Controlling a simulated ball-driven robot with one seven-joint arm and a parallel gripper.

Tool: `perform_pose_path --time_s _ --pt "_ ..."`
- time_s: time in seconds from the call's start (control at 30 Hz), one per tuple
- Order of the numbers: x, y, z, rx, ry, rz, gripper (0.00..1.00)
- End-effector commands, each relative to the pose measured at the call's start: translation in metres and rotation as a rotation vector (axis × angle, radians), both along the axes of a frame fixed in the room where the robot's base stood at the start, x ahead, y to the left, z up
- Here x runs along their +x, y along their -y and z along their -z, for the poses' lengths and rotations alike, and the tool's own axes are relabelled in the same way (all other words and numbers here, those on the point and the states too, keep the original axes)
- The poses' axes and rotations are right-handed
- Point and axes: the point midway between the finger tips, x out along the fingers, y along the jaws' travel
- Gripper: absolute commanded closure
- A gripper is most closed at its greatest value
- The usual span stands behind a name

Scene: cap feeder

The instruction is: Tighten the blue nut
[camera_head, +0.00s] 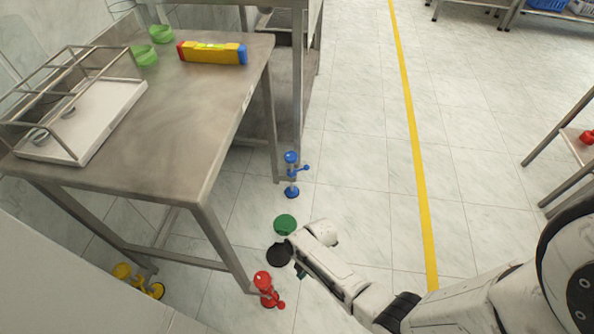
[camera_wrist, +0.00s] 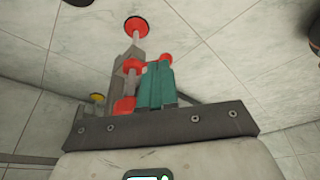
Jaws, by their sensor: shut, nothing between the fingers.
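A blue fixture (camera_head: 291,175) with a round top, a side knob and a round base stands on the floor beside the table leg in the head view. I cannot tell which of its blue parts is the nut. It does not show in the wrist view. My gripper (camera_wrist: 148,70) is shut and empty, its grey and teal fingers side by side. In the head view the gripper is below and apart from the blue fixture, near a red fixture (camera_head: 267,289). That red fixture (camera_wrist: 136,26) also shows behind the fingers in the wrist view, partly hidden by them.
A green disc (camera_head: 285,224) and a black disc (camera_head: 280,253) are beside my wrist. A yellow fixture (camera_head: 122,271) is under the metal table (camera_head: 165,130). The table bears a wire-framed tray (camera_head: 100,125) and a coloured bar (camera_head: 212,53).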

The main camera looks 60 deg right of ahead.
Motion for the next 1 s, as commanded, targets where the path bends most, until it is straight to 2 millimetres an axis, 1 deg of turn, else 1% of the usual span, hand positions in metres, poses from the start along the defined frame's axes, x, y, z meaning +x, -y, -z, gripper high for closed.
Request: perform_pose_path --time_s 0.07,0.13,0.17,0.27,0.37,0.4,0.47,0.5,0.57,0.6,0.67,0.7,0.77,0.8,0.9,1.0 --pt "0.000 0.000 -0.001 0.000 0.000 0.001 1.00" --pt "0.001 -0.002 -0.008 -0.001 -0.004 0.015 1.00" --pt "0.001 -0.003 -0.014 -0.001 -0.007 0.025 1.00" --pt "0.002 -0.011 -0.045 -0.007 -0.030 0.099 1.00" --pt "0.000 -0.021 -0.095 -0.019 -0.068 0.229 1.00" --pt "-0.001 -0.024 -0.119 -0.028 -0.086 0.293 1.00" --pt "-0.006 -0.029 -0.156 -0.043 -0.112 0.400 1.00" --pt "-0.010 -0.031 -0.181 -0.054 -0.129 0.473 1.00" --pt "-0.018 -0.032 -0.218 -0.071 -0.150 0.589 1.00" --pt "-0.023 -0.033 -0.244 -0.084 -0.161 0.667 1.00" --pt "-0.032 -0.032 -0.282 -0.102 -0.175 0.784 1.00" --pt "-0.039 -0.031 -0.307 -0.113 -0.181 0.863 1.00" --pt "-0.048 -0.029 -0.341 -0.127 -0.184 0.975 1.00" --pt "-0.054 -0.028 -0.362 -0.135 -0.184 1.044 1.00" --pt "-0.067 -0.023 -0.405 -0.148 -0.180 1.192 1.00" --pt "-0.076 -0.021 -0.434 -0.152 -0.174 1.294 1.00"
